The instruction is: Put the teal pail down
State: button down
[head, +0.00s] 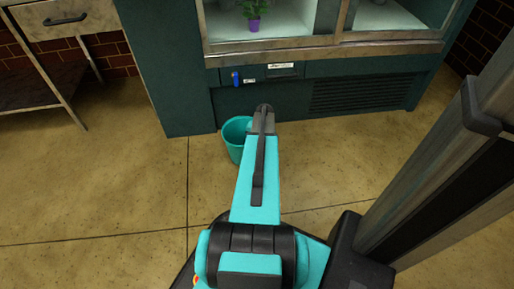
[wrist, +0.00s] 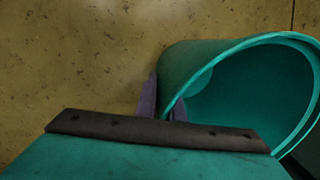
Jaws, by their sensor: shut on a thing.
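The teal pail (head: 233,132) is in front of the dark green cabinet in the head view, partly hidden behind my arm. In the wrist view the pail (wrist: 185,62) lies at the right, its open mouth facing right in the picture. My gripper (head: 264,110) reaches over the pail's right side in the head view. In the wrist view my gripper's fingers (wrist: 163,108) are shut on the pail's wall near the rim. Whether the pail's base touches the floor is hidden.
The green display cabinet (head: 185,85) stands just behind the pail, with a purple potted plant (head: 254,18) inside. A metal table (head: 35,95) is at the left. The tiled floor (head: 95,185) is clear on the left.

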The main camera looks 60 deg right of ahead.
jog(key=shift+f, duration=0.3)
dwell(0.6)
jog(key=c, duration=1.8)
grip_release()
notch_tip(320, 180, up, 14)
jog(key=s+p, duration=0.1)
jog(key=p, duration=0.3)
jog(key=shift+s+d+f+p, duration=0.15)
jog(key=shift+s+d+p, duration=0.05)
jog(key=shift+s+p, duration=0.15)
